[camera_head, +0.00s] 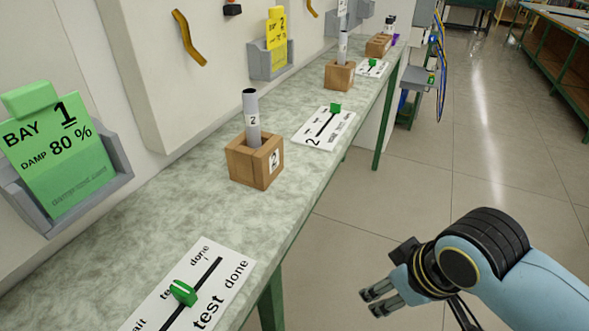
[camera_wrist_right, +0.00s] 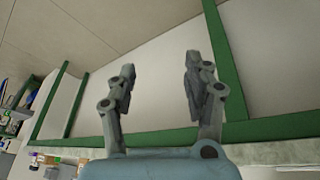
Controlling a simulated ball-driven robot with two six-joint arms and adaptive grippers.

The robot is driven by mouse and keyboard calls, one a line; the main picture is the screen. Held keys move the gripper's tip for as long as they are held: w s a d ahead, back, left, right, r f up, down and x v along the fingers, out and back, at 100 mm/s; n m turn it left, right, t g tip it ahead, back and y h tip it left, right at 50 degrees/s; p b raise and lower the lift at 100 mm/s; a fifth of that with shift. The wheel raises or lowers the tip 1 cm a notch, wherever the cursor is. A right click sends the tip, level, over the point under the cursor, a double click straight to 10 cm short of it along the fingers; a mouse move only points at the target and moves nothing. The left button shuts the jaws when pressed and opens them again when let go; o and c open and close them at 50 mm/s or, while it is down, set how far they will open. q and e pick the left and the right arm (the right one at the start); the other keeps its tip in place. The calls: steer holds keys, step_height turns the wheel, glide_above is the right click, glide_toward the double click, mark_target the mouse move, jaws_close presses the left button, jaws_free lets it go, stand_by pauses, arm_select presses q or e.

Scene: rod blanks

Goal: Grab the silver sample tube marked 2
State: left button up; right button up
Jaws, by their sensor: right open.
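The silver tube marked 2 (camera_head: 252,113) stands upright in a wooden block marked 2 (camera_head: 245,166) on the long bench (camera_head: 200,212). A dark top end shows on the tube; its lower end is hidden inside the block. My right gripper (camera_head: 374,302) is open and empty, out over the floor to the right of the bench and well apart from the tube. In the right wrist view the two fingers (camera_wrist_right: 158,82) stand apart with nothing between them. My left gripper is not in view.
A slider card (camera_head: 322,130) lies behind the block, and another slider card (camera_head: 205,285) lies at the near end. Another wooden block (camera_head: 339,77) holds a tube farther back. A green BAY 1 card (camera_head: 55,150) sits in a wall holder. The floor (camera_head: 370,195) right of the bench is clear.

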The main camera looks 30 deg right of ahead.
mark_target(257, 116)
steer(key=w+a+r+n+t+y, duration=0.2)
steer(key=w+a+r+t+y, duration=0.15)
steer(key=w+r, duration=0.75)
steer(key=w+a+r+n+t+y, duration=0.25)
steer(key=w+r+t, duration=0.4)
steer(key=r, duration=0.65)
steer(key=shift+m+g, duration=0.35)
steer(key=shift+g, duration=0.45)
steer(key=x, duration=0.6)
steer(key=shift+w+a+r+p, duration=0.15)
steer(key=shift+w+p, duration=0.15)
steer(key=shift+w, duration=0.1)
steer(key=x, duration=0.5)
steer(key=shift+w+a, duration=0.25)
steer(key=shift+a, duration=0.05)
steer(key=shift+c, duration=0.4)
jaws_close()
